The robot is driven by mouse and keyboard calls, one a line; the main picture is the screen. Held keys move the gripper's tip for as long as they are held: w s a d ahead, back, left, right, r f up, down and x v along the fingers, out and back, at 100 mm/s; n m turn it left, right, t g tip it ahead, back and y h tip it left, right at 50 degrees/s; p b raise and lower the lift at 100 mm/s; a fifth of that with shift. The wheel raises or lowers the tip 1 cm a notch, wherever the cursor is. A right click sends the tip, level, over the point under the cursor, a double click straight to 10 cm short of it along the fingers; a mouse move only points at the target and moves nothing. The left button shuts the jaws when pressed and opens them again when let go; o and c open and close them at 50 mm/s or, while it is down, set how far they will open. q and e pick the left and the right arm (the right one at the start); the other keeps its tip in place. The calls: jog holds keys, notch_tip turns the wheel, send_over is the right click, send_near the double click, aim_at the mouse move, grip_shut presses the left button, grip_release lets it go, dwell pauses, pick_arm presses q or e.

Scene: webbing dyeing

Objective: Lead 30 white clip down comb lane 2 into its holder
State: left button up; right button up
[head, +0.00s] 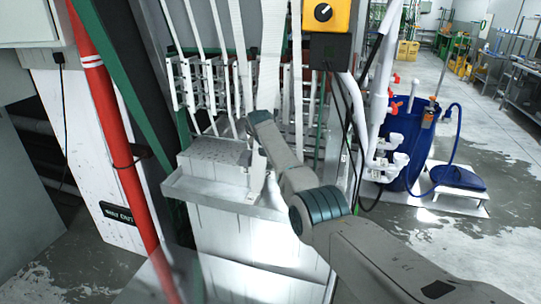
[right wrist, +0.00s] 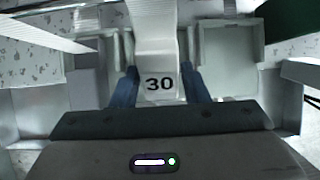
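The white clip marked 30 (right wrist: 159,85) sits between the two blue fingers of my right gripper (right wrist: 160,76) in the right wrist view. The fingers appear to press on both its sides. A pale band runs up from the clip between white upright walls. In the head view, my right arm reaches in from the lower right, with its wrist at the front of the white comb rack (head: 205,88). The fingertips and clip are mostly hidden there. I cannot tell which lane or holder is in front of the clip. My left gripper is not in view.
White webbing straps (head: 237,45) hang down through the rack. A white box with a tray ledge (head: 215,192) stands below. A red pipe (head: 112,130) rises at left. A yellow switch box (head: 325,14), white pipes and a blue barrel (head: 408,135) stand at right.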

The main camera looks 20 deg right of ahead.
jog(key=shift+o, duration=1.2)
jog(key=shift+r, duration=0.1)
